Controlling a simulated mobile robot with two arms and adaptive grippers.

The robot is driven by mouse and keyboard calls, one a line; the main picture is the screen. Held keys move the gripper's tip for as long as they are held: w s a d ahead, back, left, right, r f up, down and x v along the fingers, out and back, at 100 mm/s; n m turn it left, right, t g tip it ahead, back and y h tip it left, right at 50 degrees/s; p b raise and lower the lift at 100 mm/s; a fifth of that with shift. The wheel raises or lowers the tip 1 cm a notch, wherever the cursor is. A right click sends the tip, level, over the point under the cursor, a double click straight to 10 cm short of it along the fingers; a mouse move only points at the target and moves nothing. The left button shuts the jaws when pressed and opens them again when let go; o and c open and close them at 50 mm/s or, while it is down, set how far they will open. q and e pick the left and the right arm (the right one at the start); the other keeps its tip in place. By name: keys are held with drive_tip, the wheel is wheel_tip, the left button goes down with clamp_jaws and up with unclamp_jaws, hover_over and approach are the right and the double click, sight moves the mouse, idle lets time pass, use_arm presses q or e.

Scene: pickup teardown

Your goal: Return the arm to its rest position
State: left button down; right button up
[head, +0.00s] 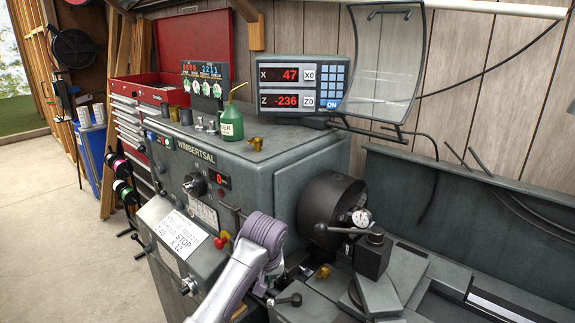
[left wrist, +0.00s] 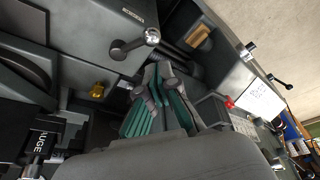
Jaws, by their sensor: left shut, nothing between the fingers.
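My left arm (head: 245,262) comes in from the bottom of the head view and bends down in front of the lathe headstock. Its wrist covers part of the lathe there, and the fingertips cannot be made out clearly in that view. In the left wrist view my left gripper (left wrist: 158,82) is shut and empty, its teal-sided fingers pointing at the lathe front near a lever with a round knob (left wrist: 152,37). My right gripper is not in view.
The grey lathe (head: 285,180) has a chuck (head: 328,208) and tool post (head: 372,255) right of my arm. A green oil can (head: 231,122) stands on top. Open floor (head: 60,230) lies at left.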

use_arm(q)
drive_tip(key=s+a+f+m+h, duration=0.1)
drive_tip(key=s+a+f, duration=0.2)
drive_tip(key=s+f, duration=0.55)
drive_tip(key=s+a+f+m+h, duration=0.1)
drive_tip(key=s+a+f, duration=0.35)
drive_tip(key=s, duration=0.65)
drive_tip(key=s+a+r+m+y, duration=0.1)
drive_tip(key=s+a, duration=0.3)
drive_tip(key=s, duration=0.5)
drive_tip(key=s+a+r+m, duration=0.1)
drive_tip(key=s+a, duration=0.2)
drive_tip(key=s, duration=0.7)
wheel_tip(320, 180, down, 30)
drive_tip(key=s+r+g+b, duration=0.1)
drive_tip(key=g+b, duration=0.1)
drive_tip(key=b, duration=0.1)
drive_tip(key=s+a+f+b, duration=0.2)
drive_tip(key=s+a+f, duration=0.1)
drive_tip(key=s+f, duration=1.3)
wheel_tip(320, 180, down, 3)
drive_tip(key=shift+s+g+y+b, duration=0.3)
drive_tip(key=shift+g, duration=0.1)
